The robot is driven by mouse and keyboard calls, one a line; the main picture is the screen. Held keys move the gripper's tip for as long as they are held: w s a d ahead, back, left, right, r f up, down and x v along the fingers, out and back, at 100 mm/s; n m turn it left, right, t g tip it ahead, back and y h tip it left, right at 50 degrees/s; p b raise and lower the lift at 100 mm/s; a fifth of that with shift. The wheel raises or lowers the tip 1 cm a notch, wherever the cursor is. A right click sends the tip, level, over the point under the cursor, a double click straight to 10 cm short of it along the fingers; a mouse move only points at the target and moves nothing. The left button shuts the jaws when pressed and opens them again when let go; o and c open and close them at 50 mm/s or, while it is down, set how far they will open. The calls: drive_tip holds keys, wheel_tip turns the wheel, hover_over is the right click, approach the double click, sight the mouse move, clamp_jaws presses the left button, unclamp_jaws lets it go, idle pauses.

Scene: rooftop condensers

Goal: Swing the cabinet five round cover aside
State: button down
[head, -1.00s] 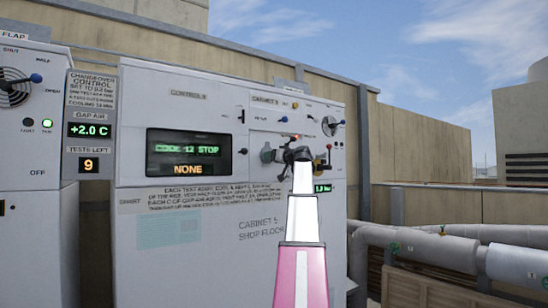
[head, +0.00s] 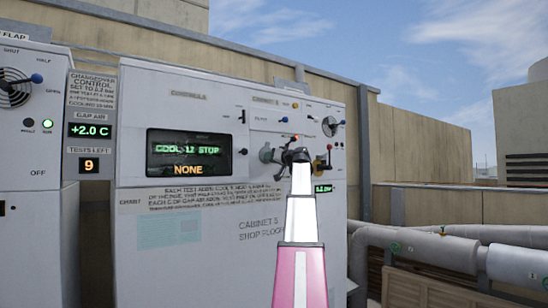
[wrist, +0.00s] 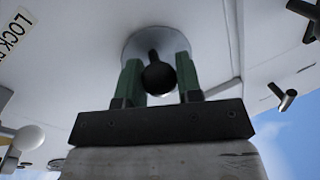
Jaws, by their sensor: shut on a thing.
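Cabinet five (head: 230,110) is the pale grey panel cabinet ahead of me in the head view. My gripper (head: 296,155) is up against its right part, among knobs and levers. In the wrist view my gripper (wrist: 158,68) has its two green fingers on either side of a dark round knob (wrist: 158,78), shut on it. The knob stands on a short stem in front of a round grey plate, apparently the round cover (wrist: 137,46). The fingers and knob hide part of this plate. In the head view my gripper and arm hide much of that spot.
A red-handled lever (head: 329,150) stands just right of my gripper. Thick pipes (head: 430,245) run at lower right. Another cabinet (head: 35,150) stands left.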

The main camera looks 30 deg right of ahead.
drive_tip(key=a+m, duration=0.1)
drive_tip(key=m, duration=0.2)
drive_tip(key=a+m+t, duration=0.1)
drive_tip(key=shift+s+a+r+m, duration=0.15)
drive_tip(key=shift+a+r+m, duration=0.15)
drive_tip(key=shift+r, duration=0.05)
drive_tip(key=m, duration=0.1)
drive_tip(key=a+r+m, duration=0.1)
drive_tip(key=m, duration=0.1)
drive_tip(key=a+r+m+t, duration=0.1)
drive_tip(key=m, duration=0.1)
drive_tip(key=shift+s+h, duration=0.1)
drive_tip(key=shift+h, duration=0.3)
drive_tip(key=r+m, duration=0.1)
drive_tip(key=m, duration=0.1)
drive_tip(key=a+r+m+h, duration=0.1)
drive_tip(key=m, duration=0.2)
drive_tip(key=shift+a+r+t, duration=0.15)
drive_tip(key=shift+t, duration=0.15)
drive_tip(key=shift+a+r+m+h, duration=0.1)
drive_tip(key=shift+r+m+h, duration=0.4)
drive_tip(key=shift+m, duration=0.75)
drive_tip(key=shift+a+r+m+h, duration=0.1)
drive_tip(key=shift+r+m+h, duration=0.4)
drive_tip(key=shift+m, duration=0.75)
drive_tip(key=shift+r, duration=0.15)
drive_tip(key=c, duration=0.8)
unclamp_jaws()
drive_tip(key=shift+s+d, duration=0.1)
